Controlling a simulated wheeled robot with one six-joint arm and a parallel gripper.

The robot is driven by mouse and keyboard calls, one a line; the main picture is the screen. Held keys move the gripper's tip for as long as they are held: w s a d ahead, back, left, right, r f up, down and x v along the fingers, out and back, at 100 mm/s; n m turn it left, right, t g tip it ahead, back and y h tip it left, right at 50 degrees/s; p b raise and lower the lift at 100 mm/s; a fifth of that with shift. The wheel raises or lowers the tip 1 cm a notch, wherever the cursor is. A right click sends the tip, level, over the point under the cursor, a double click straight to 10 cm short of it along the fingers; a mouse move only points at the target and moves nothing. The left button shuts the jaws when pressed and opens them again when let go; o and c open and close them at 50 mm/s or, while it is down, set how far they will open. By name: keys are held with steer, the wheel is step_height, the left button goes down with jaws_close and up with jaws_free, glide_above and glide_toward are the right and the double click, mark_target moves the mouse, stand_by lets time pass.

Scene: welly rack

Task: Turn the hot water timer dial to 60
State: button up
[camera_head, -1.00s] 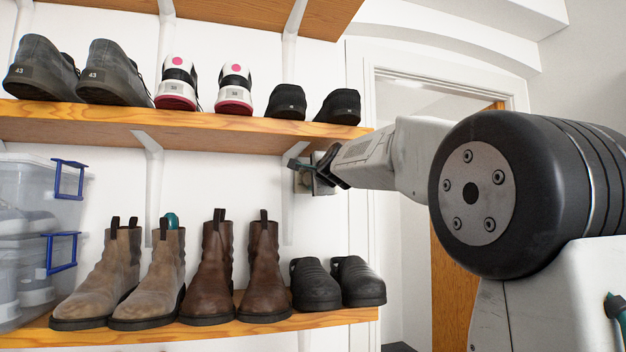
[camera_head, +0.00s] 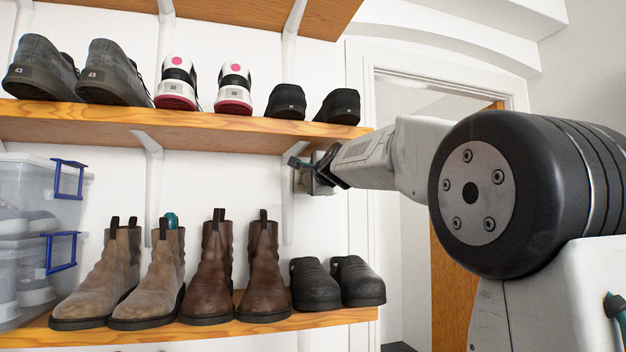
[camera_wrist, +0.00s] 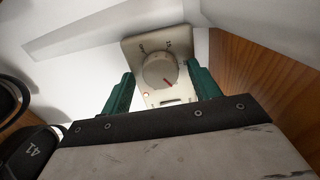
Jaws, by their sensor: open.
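The hot water timer dial (camera_wrist: 160,70) is a round grey knob on a cream plate (camera_wrist: 133,46) fixed to the white wall. Some printed marks show around the knob, too small to read surely. My gripper (camera_wrist: 160,88) is open, with one green finger on each side of the dial, apart from the knob as far as I can tell. In the head view my gripper (camera_head: 312,172) is at the wall under the middle shelf, and it hides most of the timer.
The middle shelf (camera_head: 200,128) with several shoes is just above my gripper. Below stand brown boots (camera_head: 210,270) and black clogs (camera_head: 335,283) on the lower shelf. A shelf bracket (camera_head: 288,205) is close on the left; the doorway is on the right.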

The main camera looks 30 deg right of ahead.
steer(key=v, duration=0.7)
steer(key=shift+s, duration=0.4)
steer(key=shift+a, duration=0.15)
steer(key=s+a+f+n+g+y, duration=0.2)
steer(key=s+a+f+n, duration=0.2)
steer(key=f, duration=0.3)
steer(key=s+a+f+n+g+y, duration=0.2)
steer(key=s+a+f+n, duration=0.2)
steer(key=a+f, duration=0.2)
steer(key=s+a+f+n+g+y, duration=0.1)
steer(key=s+a+f+n+g, duration=0.2)
steer(key=f, duration=0.6)
steer(key=shift+s+a+f+n+y, duration=0.1)
steer(key=shift+s+a+n+y, duration=0.1)
steer(key=shift+s+a, duration=0.45)
steer(key=shift+s+a+f+n+y, duration=0.1)
steer(key=shift+s+a+n+y, duration=0.1)
steer(key=shift+s+a, duration=0.45)
steer(key=s+a+f+n+g, duration=0.2)
steer(key=s+f+n+g, duration=0.2)
steer(key=s+f, duration=0.6)
steer(key=s+a+f+n+g, duration=0.2)
steer(key=s+f+n+g, duration=0.3)
steer(key=s+f, duration=0.6)
steer(key=s, duration=0.3)
steer(key=shift+s+f+h, duration=0.15)
steer(key=shift+s+h, duration=0.05)
steer(key=shift+h, duration=0.2)
steer(key=shift+c, duration=0.3)
